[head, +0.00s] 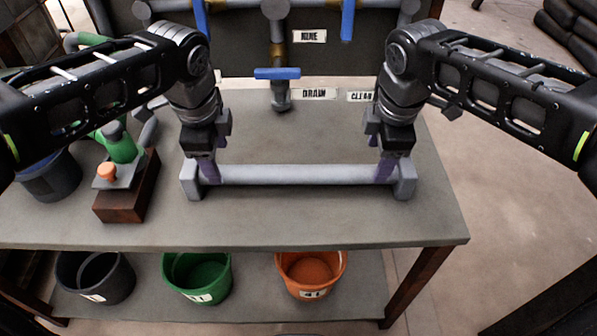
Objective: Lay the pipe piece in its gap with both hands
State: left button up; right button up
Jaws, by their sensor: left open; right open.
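The pipe piece (295,174) is a long light-grey bar. It lies level across the bench top, with a grey block at its left end (190,180) and another at its right end (405,180). My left gripper (208,170) points down at the pipe near its left end, its purple fingers open. My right gripper (385,170) points down near the right end, also open. The fingers overlap the pipe in the picture; I cannot tell whether they touch it. A pipe gap is not clearly visible.
The bench (300,225) is clear in front of the pipe. A brown block (125,195) with a green device stands at left. Pipework with a blue drain handle (277,73) stands behind. Black, green (197,277) and orange (310,272) buckets sit on the lower shelf.

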aim_at(222, 169)
pick_arm(q)
jog(key=shift+w+f, duration=0.25)
jog(key=shift+f, duration=1)
jog(key=shift+w+f, duration=0.2)
jog(key=shift+f, duration=1.05)
jog(key=shift+w+f, duration=0.25)
jog(key=shift+f, duration=1)
pick_arm(e)
jog(key=shift+w+f, duration=0.25)
jog(key=shift+f, duration=1)
jog(key=shift+w+f, duration=0.2)
jog(key=shift+f, duration=1)
jog(key=shift+w+f, duration=0.25)
jog(key=shift+f, duration=1)
pick_arm(q)
jog(key=shift+c, duration=0.3)
pick_arm(e)
jog(key=shift+c, duration=0.3)
pick_arm(q)
grip_shut()
pick_arm(e)
grip_shut()
